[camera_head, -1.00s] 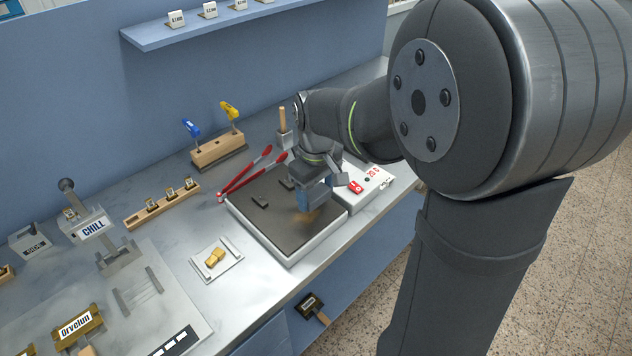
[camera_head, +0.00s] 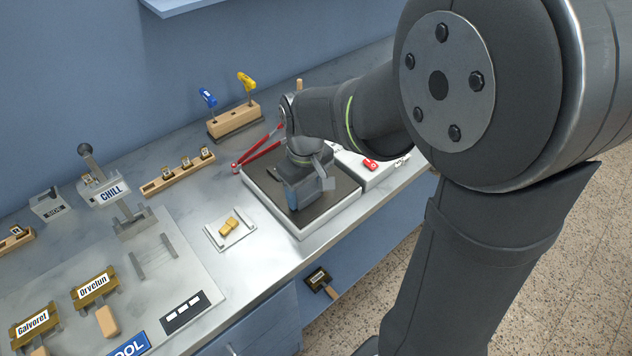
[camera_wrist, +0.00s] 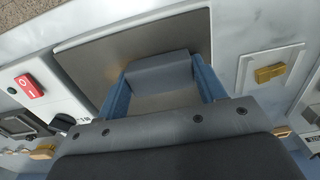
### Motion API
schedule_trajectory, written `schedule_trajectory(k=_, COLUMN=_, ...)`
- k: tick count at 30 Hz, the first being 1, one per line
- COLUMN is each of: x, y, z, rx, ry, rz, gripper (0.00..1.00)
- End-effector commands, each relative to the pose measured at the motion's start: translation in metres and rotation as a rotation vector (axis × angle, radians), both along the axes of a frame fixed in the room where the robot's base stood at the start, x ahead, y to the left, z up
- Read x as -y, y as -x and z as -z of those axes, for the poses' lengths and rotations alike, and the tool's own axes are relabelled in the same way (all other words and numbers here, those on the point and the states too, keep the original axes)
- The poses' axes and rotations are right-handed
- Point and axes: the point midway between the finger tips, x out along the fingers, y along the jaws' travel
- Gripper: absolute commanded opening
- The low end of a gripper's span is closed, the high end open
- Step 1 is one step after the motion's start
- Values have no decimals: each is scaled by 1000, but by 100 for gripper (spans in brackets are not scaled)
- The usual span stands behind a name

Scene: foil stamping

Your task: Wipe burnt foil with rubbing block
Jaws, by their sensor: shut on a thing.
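My gripper (camera_head: 298,198) is over the dark hot plate, pointing down. In the wrist view its two blue fingers are shut on a grey rubbing block (camera_wrist: 160,72), one at each end. The block is hidden behind the gripper in the head view. The dark plate (camera_head: 340,188) sits in a white-rimmed base; the plate also shows in the wrist view (camera_wrist: 95,65). I cannot tell whether the block touches the plate. I cannot make out burnt foil now; the arm and gripper cover much of the plate.
Red tongs (camera_head: 257,147) lie behind the plate. A white box with a red switch (camera_head: 370,164) stands to its right. The CHILL stand (camera_head: 104,190) and label blocks are farther left.

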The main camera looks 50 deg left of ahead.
Motion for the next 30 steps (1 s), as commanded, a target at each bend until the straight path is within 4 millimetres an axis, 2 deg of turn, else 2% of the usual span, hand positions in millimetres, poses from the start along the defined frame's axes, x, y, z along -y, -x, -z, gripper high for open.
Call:
schedule_trajectory(k=3, x=0, y=12, z=0, rx=-1, ry=0, rz=-2, gripper=45)
schedule_trajectory(k=4, x=0, y=10, z=0, rx=0, ry=0, rz=0, gripper=45)
schedule_trajectory(k=30, x=0, y=-72, z=0, rx=0, ry=-1, rz=2, gripper=45)
